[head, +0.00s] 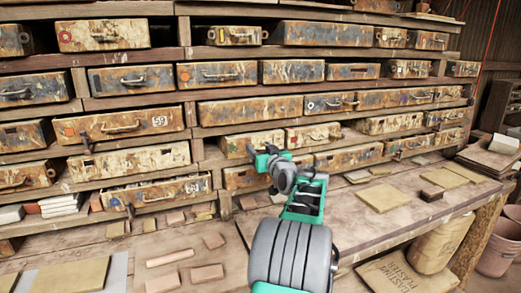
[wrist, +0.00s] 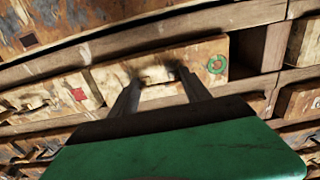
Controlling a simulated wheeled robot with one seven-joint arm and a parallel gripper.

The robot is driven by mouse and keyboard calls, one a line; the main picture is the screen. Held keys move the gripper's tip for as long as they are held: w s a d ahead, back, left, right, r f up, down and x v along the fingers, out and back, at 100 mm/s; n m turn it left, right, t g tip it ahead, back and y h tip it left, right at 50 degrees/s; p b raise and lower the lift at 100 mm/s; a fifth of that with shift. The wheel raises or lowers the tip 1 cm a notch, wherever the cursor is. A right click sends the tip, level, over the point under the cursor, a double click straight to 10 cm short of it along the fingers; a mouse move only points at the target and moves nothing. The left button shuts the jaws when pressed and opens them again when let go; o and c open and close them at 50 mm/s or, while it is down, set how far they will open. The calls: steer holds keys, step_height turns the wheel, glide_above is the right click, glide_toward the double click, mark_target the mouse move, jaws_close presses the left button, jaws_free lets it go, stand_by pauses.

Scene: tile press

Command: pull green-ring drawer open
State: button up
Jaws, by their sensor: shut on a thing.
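The green-ring drawer (wrist: 205,48) has a worn cream-and-brown front, with the green ring (wrist: 217,64) at its right end in the wrist view. In the head view the drawer (head: 262,137) sits in the middle of the wall, partly hidden by my arm. My gripper (wrist: 158,77) is at the drawer's handle (wrist: 156,76), its two fingers at either end of the handle, shut on it. In the head view my gripper (head: 253,152) reaches the drawer front from the right. The drawer front stands somewhat forward of the frame; how far is hard to tell.
A drawer with a red mark (head: 313,136) is the direct neighbour. A dark gap (wrist: 245,50) shows beside the green-ring drawer. Below, the bench (head: 330,215) holds scattered tiles (head: 382,197). A lower-left drawer (head: 155,192) stands out from the wall.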

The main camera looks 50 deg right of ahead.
jaws_close()
steer(key=shift+s+f+b, duration=0.25)
steer(key=shift+b, duration=0.25)
steer(key=b+v, duration=0.9)
steer(key=v, duration=0.3)
steer(key=shift+s+a+r, duration=0.15)
steer(key=shift+s, duration=0.05)
steer(key=o, duration=1.3)
jaws_free()
